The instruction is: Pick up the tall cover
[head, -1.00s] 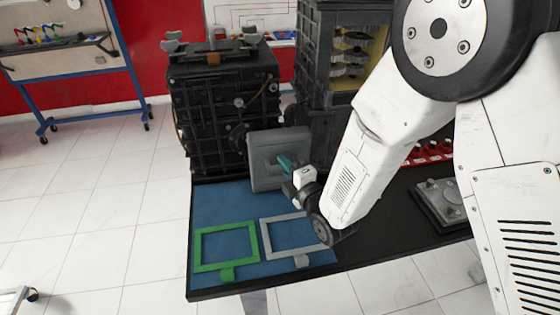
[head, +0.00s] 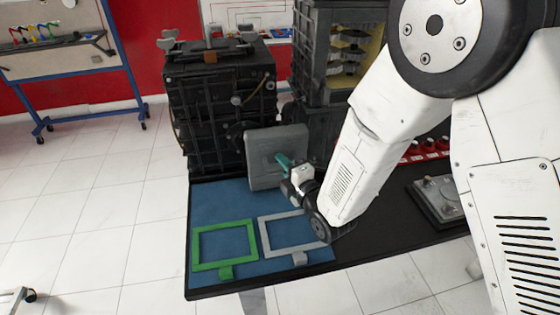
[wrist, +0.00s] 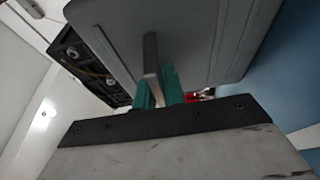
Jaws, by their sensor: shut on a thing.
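The tall cover is a grey plate with rounded corners (head: 263,150), held upright in front of the black engine block in the head view. It also fills the upper part of the wrist view (wrist: 200,35). A bar-like handle (wrist: 151,58) stands out from its face. My gripper (head: 284,162) has green fingers, and they are shut on this handle. In the wrist view the fingers (wrist: 155,90) sit on both sides of the handle. The cover's far side is hidden. I cannot tell whether its lower edge touches the mat.
A blue mat (head: 238,205) lies on the black table with a green frame (head: 224,226) and a grey frame (head: 268,240) on it. The black engine block (head: 205,110) stands close behind the cover. A grey part (head: 438,200) lies at the table's right.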

